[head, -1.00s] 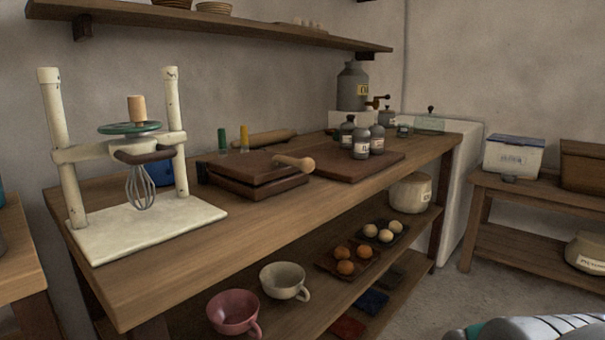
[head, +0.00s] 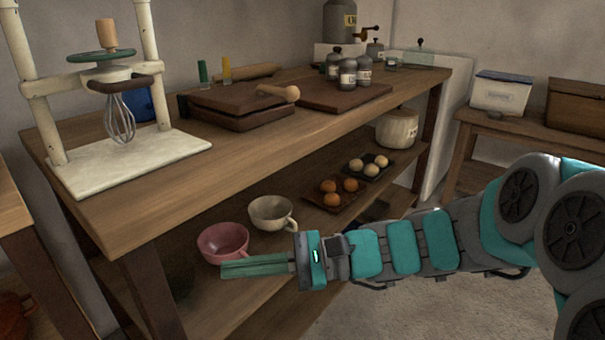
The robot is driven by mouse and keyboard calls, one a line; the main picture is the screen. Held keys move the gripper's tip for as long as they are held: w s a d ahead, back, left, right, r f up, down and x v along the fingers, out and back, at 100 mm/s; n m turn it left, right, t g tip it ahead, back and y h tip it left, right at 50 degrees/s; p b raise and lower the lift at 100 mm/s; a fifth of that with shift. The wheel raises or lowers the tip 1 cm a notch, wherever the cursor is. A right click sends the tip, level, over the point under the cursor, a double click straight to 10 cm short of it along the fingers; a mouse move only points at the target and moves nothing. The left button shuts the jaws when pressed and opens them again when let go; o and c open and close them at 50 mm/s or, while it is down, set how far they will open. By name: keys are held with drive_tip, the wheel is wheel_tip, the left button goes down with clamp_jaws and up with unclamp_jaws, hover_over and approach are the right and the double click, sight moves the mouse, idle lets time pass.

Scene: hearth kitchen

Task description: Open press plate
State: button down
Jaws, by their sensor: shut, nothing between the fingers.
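The press (head: 237,107) is a dark brown two-plate block on the wooden counter, with a light wooden handle (head: 278,92) sticking out at its right front. Its upper plate lies over the lower one with a narrow gap at the front, so it looks closed or nearly so. My gripper (head: 223,269) is shut and empty. It points left in front of the lower shelf, below the counter top and well apart from the press. Its fingers overlap the lower edge of the pink cup (head: 222,240) in the picture; I cannot tell if they touch it.
A whisk stand (head: 120,100) stands at the counter's left end. A dark board (head: 345,93) with several bottles lies right of the press. Green and yellow upright pieces stand behind it. A cream cup (head: 271,214) and egg trays (head: 335,195) sit on the lower shelf (head: 290,240).

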drive_tip(key=w+d+r+m+t+y, duration=0.1)
drive_tip(key=w, duration=0.2)
drive_tip(key=w+d+r+m+t+y, duration=0.1)
drive_tip(key=w+r+m+t, duration=0.1)
drive_tip(key=w, duration=0.2)
drive_tip(key=w+d+r+m+t+y, duration=0.1)
drive_tip(key=w+d+r+m+t, duration=0.1)
drive_tip(key=w, duration=0.2)
drive_tip(key=shift+w+r, duration=0.1)
drive_tip(key=shift+r, duration=0.05)
drive_tip(key=m+t, duration=0.9)
drive_tip(key=t, duration=0.2)
approach(302, 132)
wheel_tip(302, 132, up, 4)
drive_tip(key=x, duration=0.9)
drive_tip(key=shift+w+a+p, duration=0.25)
drive_tip(key=shift+w+p, duration=0.1)
drive_tip(key=shift+p, duration=0.05)
drive_tip(key=shift+r, duration=0.1)
